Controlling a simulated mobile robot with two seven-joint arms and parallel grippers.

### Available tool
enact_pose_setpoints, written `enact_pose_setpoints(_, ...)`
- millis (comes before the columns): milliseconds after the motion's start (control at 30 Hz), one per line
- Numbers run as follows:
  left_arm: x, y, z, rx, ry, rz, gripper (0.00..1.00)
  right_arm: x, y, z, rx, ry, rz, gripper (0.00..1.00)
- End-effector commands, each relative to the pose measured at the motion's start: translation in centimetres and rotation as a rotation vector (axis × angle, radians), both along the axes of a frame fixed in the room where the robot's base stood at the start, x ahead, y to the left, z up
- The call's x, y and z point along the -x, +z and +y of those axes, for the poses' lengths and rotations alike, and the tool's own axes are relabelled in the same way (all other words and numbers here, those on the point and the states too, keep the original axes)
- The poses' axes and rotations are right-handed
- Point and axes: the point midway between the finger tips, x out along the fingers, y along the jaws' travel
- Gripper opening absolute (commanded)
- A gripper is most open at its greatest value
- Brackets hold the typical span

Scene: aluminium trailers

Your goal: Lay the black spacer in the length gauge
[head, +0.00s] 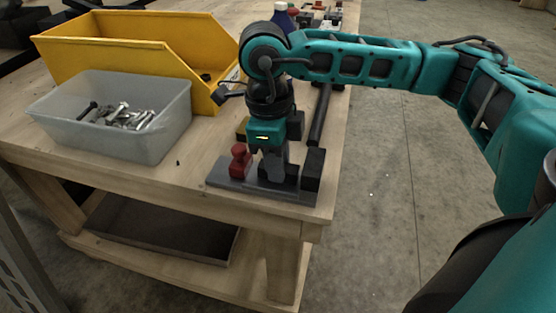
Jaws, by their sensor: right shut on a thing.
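The length gauge is a flat dark grey plate (222,181) on the bench's front right corner. A red knob-like piece (239,161) stands at its left end and a black block (313,168) at its right end. My right gripper (271,172) points down over the plate between these two. It is shut on a dark piece that looks like the black spacer (292,173), mostly hidden by the fingers. I cannot tell whether the spacer touches the plate. My left gripper is not in view.
A translucent bin (120,145) with bolts stands left of the gauge, before a yellow bin (130,55). A black bar (320,115) lies behind the gauge. A blue bottle (281,16) and small parts stand farther back. The bench's right edge is close to the gauge.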

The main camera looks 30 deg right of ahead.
Motion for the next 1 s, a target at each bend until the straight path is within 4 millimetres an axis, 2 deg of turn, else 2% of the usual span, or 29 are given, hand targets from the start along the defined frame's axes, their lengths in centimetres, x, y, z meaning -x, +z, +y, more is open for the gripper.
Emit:
enact_pose_setpoints(167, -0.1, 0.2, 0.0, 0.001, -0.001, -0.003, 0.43, 0.0, 0.0, 0.0, 0.0, 0.0, -0.001, 0.0)
enact_pose_setpoints(333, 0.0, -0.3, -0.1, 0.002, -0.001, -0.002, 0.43, 0.0, -0.5, 0.0, -0.001, 0.0, -0.001, 0.0)
enact_pose_setpoints(367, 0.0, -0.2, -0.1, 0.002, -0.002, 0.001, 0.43, 0.0, -0.4, 0.0, -0.001, 0.0, -0.001, 0.27)
enact_pose_setpoints(600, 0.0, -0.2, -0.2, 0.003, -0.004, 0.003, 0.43, 0.0, -0.3, 0.0, -0.001, 0.0, -0.001, 0.5)
enact_pose_setpoints(867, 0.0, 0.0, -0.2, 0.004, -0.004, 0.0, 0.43, 0.0, -0.2, 0.0, -0.001, 0.0, -0.001, 0.51)
enact_pose_setpoints(1000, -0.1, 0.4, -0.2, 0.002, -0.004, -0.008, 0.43, -0.1, 0.8, 0.1, -0.001, 0.0, -0.003, 0.51)
